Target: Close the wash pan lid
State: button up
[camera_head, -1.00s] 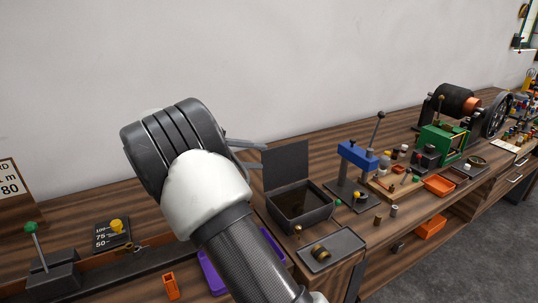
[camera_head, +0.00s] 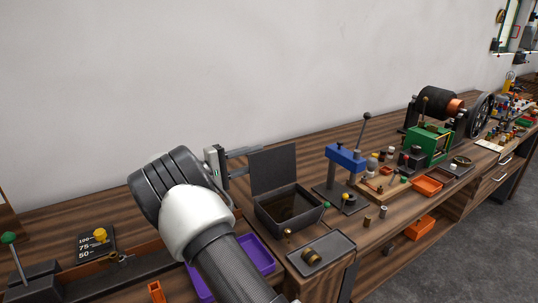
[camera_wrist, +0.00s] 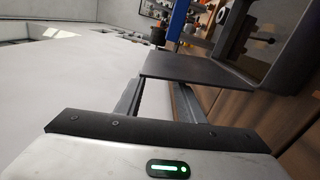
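The wash pan (camera_head: 288,210) is a dark open box on the wooden bench, with dark contents inside. Its flat dark lid (camera_head: 272,170) stands upright along the back edge, so the pan is open. My gripper (camera_head: 256,159) is just left of the lid, its fingers pointing right toward the lid's left side. In the wrist view the two fingers of my gripper (camera_wrist: 161,85) are apart with nothing seen between them. The lid (camera_wrist: 195,68) appears just beyond the fingertips. I cannot tell whether they touch it.
A blue-topped press (camera_head: 346,157) stands right of the pan. A grey tray (camera_head: 320,255) with a brass part lies in front. A purple tray (camera_head: 259,257) is partly behind my arm. A green machine (camera_head: 428,143) stands farther right. The white wall is behind.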

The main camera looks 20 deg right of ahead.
aim_at(269, 154)
jog(key=shift+w+d, duration=0.2)
jog(key=shift+d, duration=0.7)
jog(key=shift+w+d, duration=0.15)
jog(key=shift+d, duration=0.8)
jog(key=shift+w+d, duration=0.2)
jog(key=shift+d, duration=0.7)
grip_shut()
